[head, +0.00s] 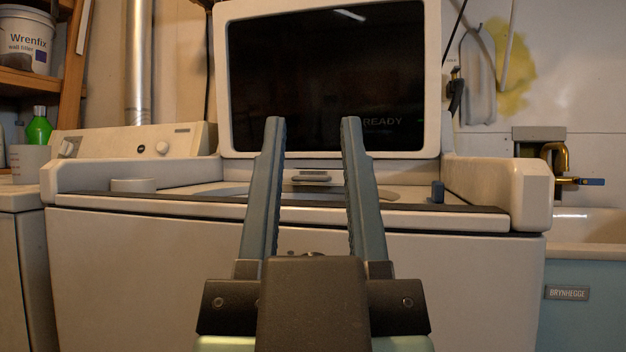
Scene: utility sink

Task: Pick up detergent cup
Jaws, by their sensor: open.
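My gripper (312,125) is in the middle of the head view, its two long grey-blue fingers pointing up and wide apart. It is open, with nothing between the fingers, in front of a white top-loading machine. I cannot tell for certain which thing is the detergent cup. A pale grey cup-like container (30,163) stands at the far left, below a green bottle. A small dark blue piece (437,192) stands on the top at right. The gripper touches none of them.
The machine (150,260) has a raised lid with a dark panel (325,75) behind the fingers. A green bottle (39,127) stands at left, under a shelf with a white bucket (28,40). A sink (585,228) with a brass tap (558,160) is at right.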

